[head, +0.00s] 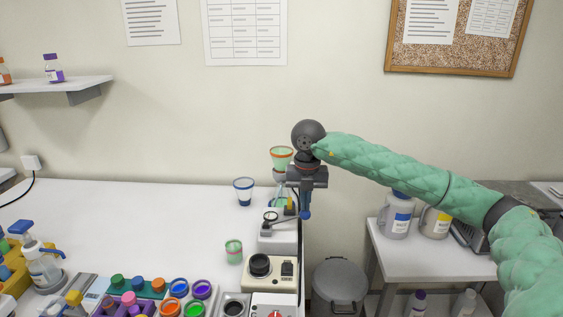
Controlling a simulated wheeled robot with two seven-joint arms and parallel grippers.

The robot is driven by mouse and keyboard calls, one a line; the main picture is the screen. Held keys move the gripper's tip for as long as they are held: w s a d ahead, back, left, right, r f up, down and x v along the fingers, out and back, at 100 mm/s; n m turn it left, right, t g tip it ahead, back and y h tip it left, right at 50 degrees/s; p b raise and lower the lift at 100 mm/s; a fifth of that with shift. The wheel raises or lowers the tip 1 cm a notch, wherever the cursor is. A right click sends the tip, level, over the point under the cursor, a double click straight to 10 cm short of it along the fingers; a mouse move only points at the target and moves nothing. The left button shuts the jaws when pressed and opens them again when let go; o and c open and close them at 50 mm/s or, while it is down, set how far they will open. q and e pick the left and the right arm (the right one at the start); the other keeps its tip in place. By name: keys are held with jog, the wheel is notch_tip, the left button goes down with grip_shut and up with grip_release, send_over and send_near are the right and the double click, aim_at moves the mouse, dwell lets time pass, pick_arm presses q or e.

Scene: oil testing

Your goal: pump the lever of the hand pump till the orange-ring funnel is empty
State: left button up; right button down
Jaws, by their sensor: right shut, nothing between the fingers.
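The orange-ring funnel (281,158) stands upright at the back right of the bench, with pale green inside. The hand pump itself is small and partly hidden, around a yellow part and the light block below. My left gripper is out of view.
A blue-rimmed funnel cup (244,189) and a small green cup (233,251) stand to the left. A device with a black knob (260,265) is in front. Coloured caps crowd the bench front. A side table (440,262) with jugs is at right.

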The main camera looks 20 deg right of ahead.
aim_at(309, 213)
jog(key=shift+f, duration=0.1)
jog(key=shift+s+d+f+b, duration=0.15)
jog(key=shift+d+f+b, duration=0.15)
jog(key=shift+f+b, duration=0.35)
jog(key=shift+s+d+f+b, duration=0.1)
jog(key=shift+d+f+b, duration=0.1)
jog(key=shift+f+b, duration=0.5)
jog(key=shift+f, duration=0.2)
jog(key=shift+f+b, duration=0.55)
jog(key=shift+f, duration=0.15)
jog(key=shift+r, duration=0.15)
jog(key=shift+w+a+r+p, duration=0.25)
jog(key=shift+r+p, duration=0.35)
jog(key=shift+r, duration=0.65)
jog(key=shift+a+r+p, duration=0.3)
jog(key=shift+r+p, duration=0.25)
jog(key=shift+r, duration=0.75)
jog(key=shift+w+a+r+p, duration=0.25)
jog(key=shift+r+p, duration=0.35)
jog(key=shift+r, duration=0.65)
